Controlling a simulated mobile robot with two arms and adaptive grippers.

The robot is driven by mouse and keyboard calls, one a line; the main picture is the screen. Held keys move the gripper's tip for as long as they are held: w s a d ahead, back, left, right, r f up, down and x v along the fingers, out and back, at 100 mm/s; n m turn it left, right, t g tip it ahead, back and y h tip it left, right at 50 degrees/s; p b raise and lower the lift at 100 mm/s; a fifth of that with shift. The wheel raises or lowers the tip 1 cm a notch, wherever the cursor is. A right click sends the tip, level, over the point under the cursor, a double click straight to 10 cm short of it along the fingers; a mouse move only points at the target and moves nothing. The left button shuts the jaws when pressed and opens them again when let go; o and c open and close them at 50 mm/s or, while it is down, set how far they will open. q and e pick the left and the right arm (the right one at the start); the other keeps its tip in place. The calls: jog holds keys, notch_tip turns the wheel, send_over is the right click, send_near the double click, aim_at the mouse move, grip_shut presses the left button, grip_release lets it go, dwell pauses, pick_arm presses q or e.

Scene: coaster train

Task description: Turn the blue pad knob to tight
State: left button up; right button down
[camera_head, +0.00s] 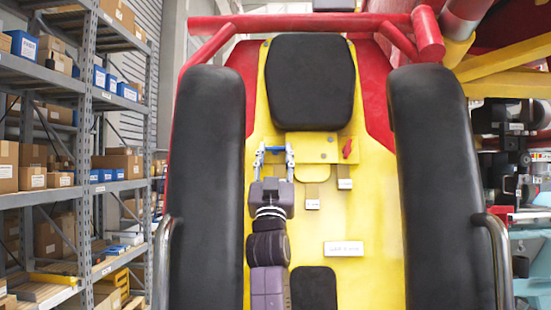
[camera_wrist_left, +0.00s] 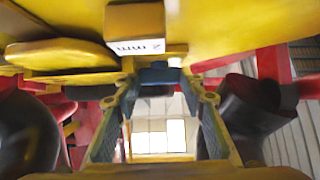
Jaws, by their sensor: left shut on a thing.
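My left gripper (camera_head: 274,153) reaches up the middle of the yellow seat back (camera_head: 325,215), its fingertips just below the black upper pad (camera_head: 312,82). In the left wrist view its two fingers (camera_wrist_left: 160,85) rise on either side of the dark blue knob (camera_wrist_left: 159,73) and are shut on it. The knob's marking and turn angle cannot be read. A red knob (camera_head: 347,148) sits on the yellow plate to the right, apart from the gripper. My right gripper is not in view.
Small labelled blocks (camera_head: 312,196) stand on the seat back right of my gripper. Long black side pads (camera_head: 209,185) flank the seat, and a red bar (camera_head: 300,22) crosses above. A shelf rack with boxes (camera_head: 88,150) stands at the left.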

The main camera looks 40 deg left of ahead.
pick_arm(q)
jog(key=o, duration=0.9)
